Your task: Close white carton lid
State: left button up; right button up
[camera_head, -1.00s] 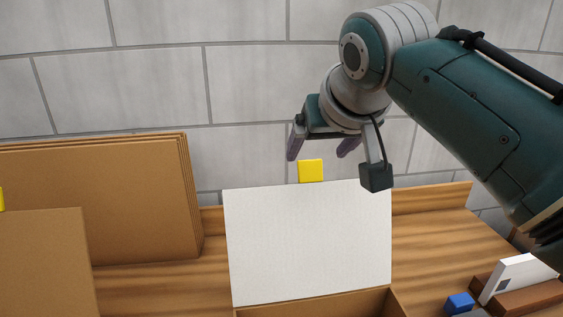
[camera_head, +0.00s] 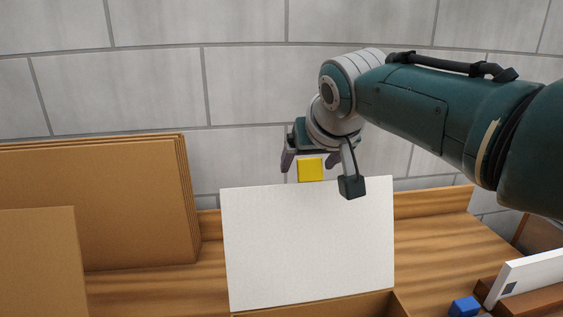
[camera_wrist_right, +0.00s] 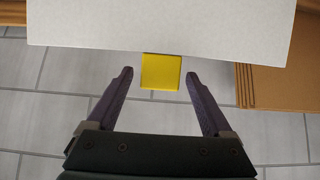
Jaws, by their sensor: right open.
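The white carton lid (camera_head: 308,245) stands raised, nearly upright, at the back of the brown carton (camera_head: 375,303), whose front is cut off by the bottom edge. A yellow tab (camera_head: 310,170) sticks up from the lid's top edge. My right gripper (camera_head: 308,163) is open, with its fingers on either side of the tab. In the right wrist view the tab (camera_wrist_right: 161,72) lies between and just beyond the two fingertips (camera_wrist_right: 158,76), with gaps on both sides. The lid (camera_wrist_right: 160,25) fills the top of that view. My left gripper is not in view.
Brown cardboard sheets (camera_head: 130,200) stand at the left on the wooden table (camera_head: 440,235). A blue block (camera_head: 464,306) and a white panel on a brown base (camera_head: 520,278) are at the lower right. A tiled wall (camera_head: 120,85) is behind.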

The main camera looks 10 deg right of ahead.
grip_shut()
dwell(0.5)
dwell(0.3)
